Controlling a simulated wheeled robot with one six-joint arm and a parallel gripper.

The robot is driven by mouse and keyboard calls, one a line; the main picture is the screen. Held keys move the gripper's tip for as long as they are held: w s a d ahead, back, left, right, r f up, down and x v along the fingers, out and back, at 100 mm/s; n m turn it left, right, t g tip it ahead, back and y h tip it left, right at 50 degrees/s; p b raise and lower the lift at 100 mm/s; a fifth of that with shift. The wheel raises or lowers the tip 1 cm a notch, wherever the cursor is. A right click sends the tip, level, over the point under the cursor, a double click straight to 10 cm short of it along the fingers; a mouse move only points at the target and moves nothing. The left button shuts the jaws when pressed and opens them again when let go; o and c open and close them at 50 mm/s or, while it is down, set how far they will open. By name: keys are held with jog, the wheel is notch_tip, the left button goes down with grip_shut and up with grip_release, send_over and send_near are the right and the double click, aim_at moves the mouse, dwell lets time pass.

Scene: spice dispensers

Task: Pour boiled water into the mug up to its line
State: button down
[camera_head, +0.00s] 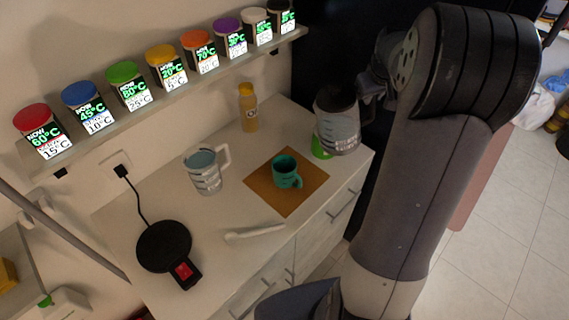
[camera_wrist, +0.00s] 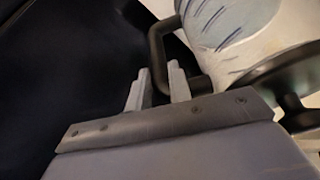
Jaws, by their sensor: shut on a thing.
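A teal mug (camera_head: 284,174) stands on an orange-brown mat (camera_head: 265,198) on the white counter; I cannot make out its line or its contents. A kettle (camera_head: 338,132) with a dark top and a clear, marked body is at the counter's right end, right of the mug, and looks roughly upright. My gripper (camera_wrist: 158,84) is shut on its black handle (camera_wrist: 158,48); the kettle body (camera_wrist: 225,22) fills the upper right of the wrist view. In the head view my arm hides most of the gripper. No stream of water shows.
A clear marked jug (camera_head: 205,172) stands left of the mat. A black kettle base (camera_head: 163,246) with a red display sits at the left front. A white spoon-like thing (camera_head: 254,233), a yellow-capped bottle (camera_head: 248,108) and a green object (camera_head: 321,149) are nearby. A dispenser shelf (camera_head: 180,97) runs behind.

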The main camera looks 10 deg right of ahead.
aim_at(345, 94)
jog(key=a+h, duration=0.1)
jog(key=a+r+h, duration=0.1)
jog(key=a, duration=0.1)
jog(key=shift+a+r+n+h, duration=0.3)
jog(key=shift+h, duration=0.1)
jog(key=shift+a+r+t+h, duration=0.15)
jog(key=shift+a+t+h, duration=0.2)
jog(key=shift+a, duration=0.3)
jog(key=a+h+b, duration=0.1)
jog(key=b, duration=0.2)
jog(key=shift+s+a, duration=0.1)
jog(key=shift+a, duration=0.15)
jog(key=a+f+h+b, duration=0.1)
jog(key=a+b, duration=0.1)
jog(key=b, duration=0.2)
jog(key=shift+f+n+h+b, duration=0.1)
jog(key=shift+n+h+b, duration=0.25)
jog(key=shift+n+b, duration=0.05)
jog(key=shift+s+r+h, duration=0.1)
jog(key=shift+r+h, duration=0.2)
jog(key=shift+r, duration=0.2)
jog(key=shift+a+r+t+h+b, duration=0.15)
jog(key=shift+a+t+h+b, duration=0.2)
jog(key=shift+a+h+b, duration=0.3)
jog(key=shift+s+a+f+n+h+b, duration=0.1)
jog(key=shift+a+f+n+h+b, duration=0.1)
jog(key=shift+a+f+h+b, duration=0.4)
jog(key=shift+a+f+n+h+b, duration=0.1)
jog(key=shift+a+n+b, duration=0.2)
jog(key=shift+b, duration=0.55)
